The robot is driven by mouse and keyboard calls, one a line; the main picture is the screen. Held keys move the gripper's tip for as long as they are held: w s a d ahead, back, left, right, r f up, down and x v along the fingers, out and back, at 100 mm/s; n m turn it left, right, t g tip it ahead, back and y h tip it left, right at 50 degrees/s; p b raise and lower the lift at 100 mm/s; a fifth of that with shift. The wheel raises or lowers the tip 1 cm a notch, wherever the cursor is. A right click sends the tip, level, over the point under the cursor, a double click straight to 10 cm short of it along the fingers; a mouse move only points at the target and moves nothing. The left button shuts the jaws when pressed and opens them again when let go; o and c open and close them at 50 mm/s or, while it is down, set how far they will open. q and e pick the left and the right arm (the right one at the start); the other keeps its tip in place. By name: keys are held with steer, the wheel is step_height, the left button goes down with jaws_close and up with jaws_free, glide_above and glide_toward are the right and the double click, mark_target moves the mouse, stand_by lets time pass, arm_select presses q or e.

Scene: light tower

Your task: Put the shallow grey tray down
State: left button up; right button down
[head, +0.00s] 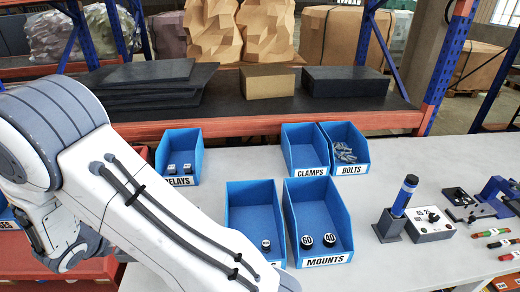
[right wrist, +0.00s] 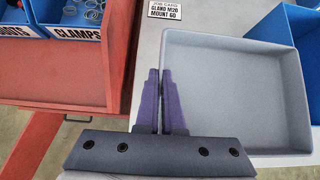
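The shallow grey tray (right wrist: 240,95) shows in the right wrist view, with its pale floor and low walls, and looks empty. My right gripper (right wrist: 161,75) is at the tray's left wall, its two purple fingers close together on either side of that wall, shut on it. I cannot tell whether the tray's underside touches the surface below. In the head view I see neither the tray nor the right gripper. My left arm crosses the left of the head view, and its gripper is out of the picture.
A job card (right wrist: 165,10) lies beyond the tray, and a blue bin (right wrist: 288,24) stands at its right. A red shelf (right wrist: 60,75) is at left.

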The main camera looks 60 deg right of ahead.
arm_select(q)
step_height(320, 180, down, 3)
steer(key=shift+w+a+b, duration=0.1)
steer(key=shift+a+b, duration=0.05)
steer(key=shift+b, duration=0.95)
arm_select(e)
steer(key=f, duration=0.4)
steer(key=shift+w+a+f, duration=0.2)
steer(key=shift+a+f, duration=0.1)
steer(key=shift+a, duration=0.05)
step_height(320, 180, down, 5)
steer(key=shift+f, duration=2.5)
steer(key=shift+f, duration=0.1)
